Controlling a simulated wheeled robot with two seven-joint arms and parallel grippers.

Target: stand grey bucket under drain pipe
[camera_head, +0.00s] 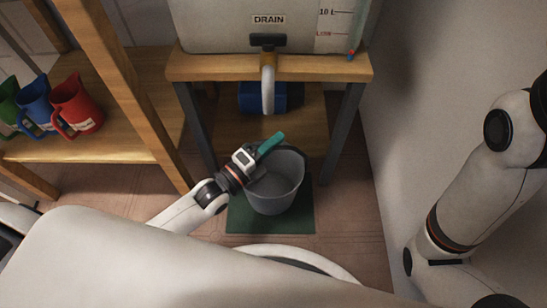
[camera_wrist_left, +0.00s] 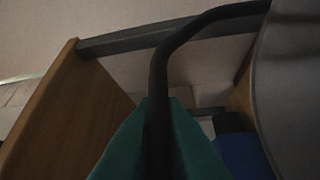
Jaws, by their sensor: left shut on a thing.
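The grey bucket (camera_head: 274,194) is upright over the dark green mat (camera_head: 240,222), in front of the drain stand. I cannot tell whether its base touches the mat. The white drain pipe (camera_head: 268,92) hangs below the tank's outlet, behind the bucket in the head view. My left gripper (camera_head: 270,143), with teal fingers, is at the bucket's upper left rim, shut on its handle. In the left wrist view the dark handle (camera_wrist_left: 158,85) runs between the teal fingers (camera_wrist_left: 125,150), and the bucket's grey side (camera_wrist_left: 295,95) fills the right edge. My right gripper is out of view.
The tank (camera_head: 220,35) marked DRAIN stands on a wooden-topped stand (camera_head: 200,68) with dark legs. A blue object (camera_head: 250,98) lies on its lower shelf. A wooden rack (camera_head: 120,75) at left holds green, blue and red jugs (camera_head: 78,105). A wall is at right.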

